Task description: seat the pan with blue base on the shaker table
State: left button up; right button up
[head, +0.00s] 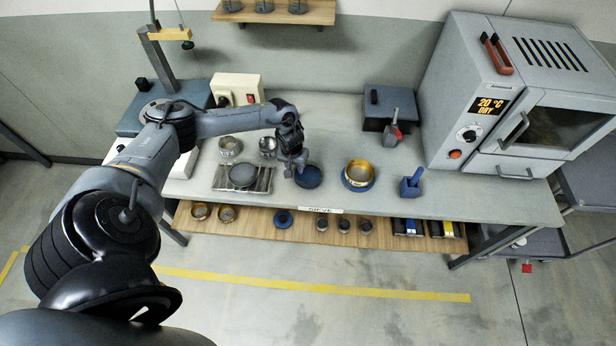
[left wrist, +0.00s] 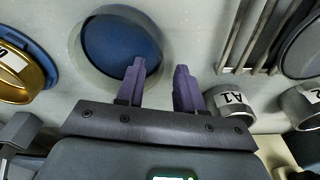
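The pan with blue base (head: 308,176) stands on the grey bench, right of my left gripper (head: 293,167). In the left wrist view the pan (left wrist: 112,45) is a round blue dish with a thin grey rim. My left gripper (left wrist: 161,84) has its two purple fingers apart with nothing between them. One finger overlaps the pan's rim in that view; I cannot tell whether they touch. A barred metal platform (head: 222,187) bearing a round grey dish (head: 243,175) lies left of the gripper. My right gripper is not in view.
A brass sieve on a blue base (head: 358,175) stands right of the pan. Metal cups (head: 268,147) (head: 229,147) stand behind the platform. A blue scoop (head: 411,186) and an oven (head: 500,100) are at the right. A lower shelf (head: 380,234) holds several small items.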

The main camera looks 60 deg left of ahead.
pick_arm(q)
jog(key=shift+f, duration=0.4)
grip_shut()
jog(key=shift+r, duration=0.1)
